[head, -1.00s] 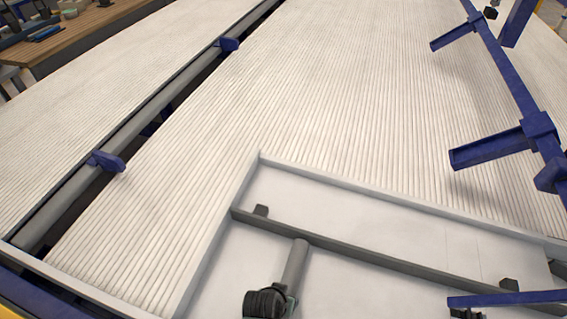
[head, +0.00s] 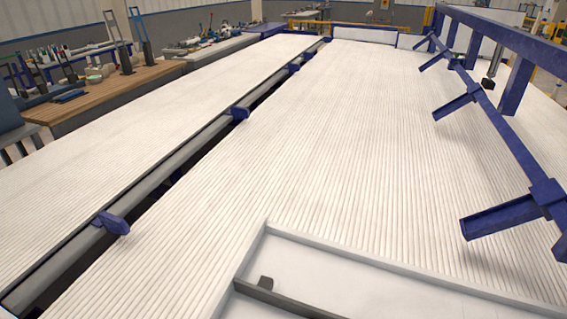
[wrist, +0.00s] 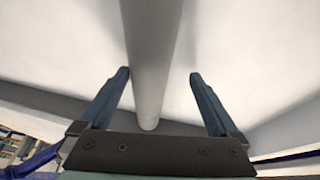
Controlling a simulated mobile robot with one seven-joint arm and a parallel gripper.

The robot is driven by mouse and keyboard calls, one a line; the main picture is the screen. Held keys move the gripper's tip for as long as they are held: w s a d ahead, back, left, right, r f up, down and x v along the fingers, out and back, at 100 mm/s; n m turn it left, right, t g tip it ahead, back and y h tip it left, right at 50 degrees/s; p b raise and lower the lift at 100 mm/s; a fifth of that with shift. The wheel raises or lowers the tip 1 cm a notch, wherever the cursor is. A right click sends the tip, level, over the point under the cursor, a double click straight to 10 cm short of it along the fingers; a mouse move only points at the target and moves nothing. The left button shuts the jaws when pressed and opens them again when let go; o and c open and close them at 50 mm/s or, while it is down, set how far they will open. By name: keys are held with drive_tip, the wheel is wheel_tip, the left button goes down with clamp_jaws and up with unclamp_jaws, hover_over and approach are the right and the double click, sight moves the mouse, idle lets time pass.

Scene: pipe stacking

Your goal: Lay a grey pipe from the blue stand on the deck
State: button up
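A grey cylinder, which looks like a pipe (wrist: 150,60), runs down the middle of the wrist view against a white background. My gripper (wrist: 160,78) has its two fingers apart. The cylinder's near end shows between them, closer to the left finger, with a visible gap on each side. My gripper is not in the head view. A blue stand (head: 549,190) with several angled arms is at the right of the head view. No pipe shows on its visible arms. The white ribbed deck (head: 330,140) fills the middle.
A long grey bar (head: 171,151) with blue brackets (head: 239,113) runs in a dark slot left of the deck. A raised-edge white frame (head: 340,262) is at the front. A wooden workbench (head: 110,88) with tools stands back left. The ribbed surface is clear.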

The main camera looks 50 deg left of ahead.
drive_tip(key=p+v, duration=0.1)
drive_tip(key=v, duration=1.1)
drive_tip(key=shift+r+p, duration=0.25)
drive_tip(key=shift+p, duration=0.15)
drive_tip(key=w+a+r+m+t+y, duration=0.2)
drive_tip(key=w+r+t, duration=0.3)
drive_tip(key=w+r, duration=1.15)
drive_tip(key=w+d+r+m+t+y, duration=0.1)
drive_tip(key=w+d+r+t, duration=0.2)
drive_tip(key=r, duration=0.6)
drive_tip(key=w+d+r+t, duration=0.2)
drive_tip(key=w+r, duration=0.1)
drive_tip(key=r, duration=0.7)
drive_tip(key=d+r+m+t+h, duration=0.1)
drive_tip(key=d+r+t, duration=0.25)
drive_tip(key=r, duration=0.55)
drive_tip(key=d+r+m+t, duration=0.1)
drive_tip(key=d+r+t, duration=0.25)
drive_tip(key=r, duration=0.45)
drive_tip(key=s+d+r+t+h, duration=0.1)
drive_tip(key=s+d+r+t, duration=0.1)
drive_tip(key=r, duration=0.4)
drive_tip(key=s+d+r+m+t+h, duration=0.1)
drive_tip(key=s+d+r+t, duration=0.1)
drive_tip(key=s+d+r, duration=0.3)
drive_tip(key=s+d+r+t+h, duration=0.1)
drive_tip(key=s+d+r, duration=0.3)
drive_tip(key=r, duration=0.4)
drive_tip(key=shift+t+h, duration=0.4)
drive_tip(key=shift+t, duration=0.2)
